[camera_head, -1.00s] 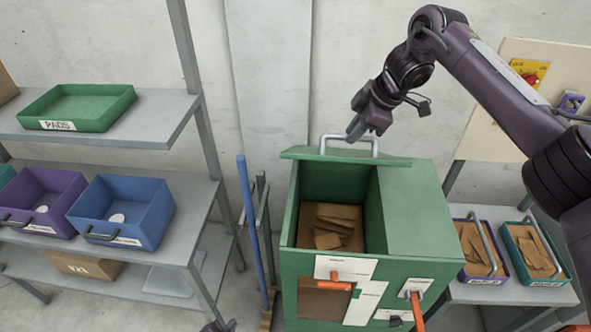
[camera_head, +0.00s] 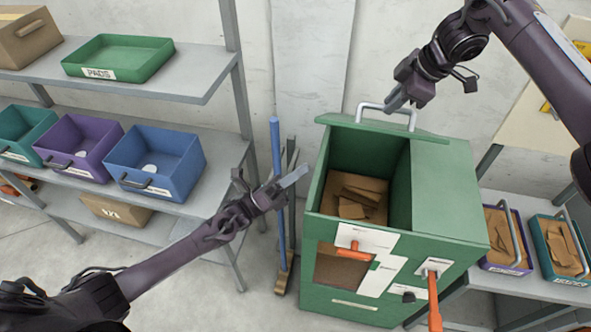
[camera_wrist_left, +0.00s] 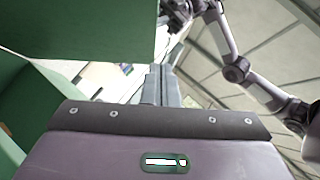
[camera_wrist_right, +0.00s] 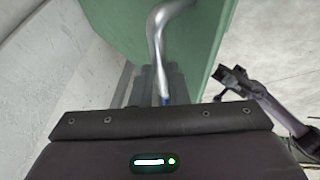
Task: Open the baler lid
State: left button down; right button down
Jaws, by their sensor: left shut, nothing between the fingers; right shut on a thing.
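The green baler (camera_head: 447,195) stands at centre right with its top open, and brown cardboard (camera_head: 362,197) lies inside. Its green lid (camera_head: 380,127) stands raised at the back edge, seen nearly edge-on. A grey metal handle (camera_head: 372,106) is on the lid. My right gripper (camera_head: 393,104) is shut on the handle. In the right wrist view the handle (camera_wrist_right: 157,35) runs down to the fingers, beside the green lid (camera_wrist_right: 205,45). My left gripper (camera_head: 300,174) is shut and empty, just left of the baler's upper left edge.
A shelf rack (camera_head: 222,130) at left holds a green tray (camera_head: 118,58) and several bins. A blue-handled tool (camera_head: 277,150) leans behind my left gripper. An orange lever (camera_head: 433,300) juts from the baler's front. Bins of cardboard (camera_head: 563,247) stand at right.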

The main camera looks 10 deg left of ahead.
jog(key=shift+w+d+f, duration=0.1)
jog(key=shift+d+f, duration=0.05)
jog(key=shift+f, duration=0.1)
pick_arm(q)
jog(key=w+d+r, duration=0.4)
jog(key=w+r, duration=0.1)
jog(key=r, duration=0.2)
jog(key=shift+d, duration=0.4)
jog(key=shift+w, duration=0.1)
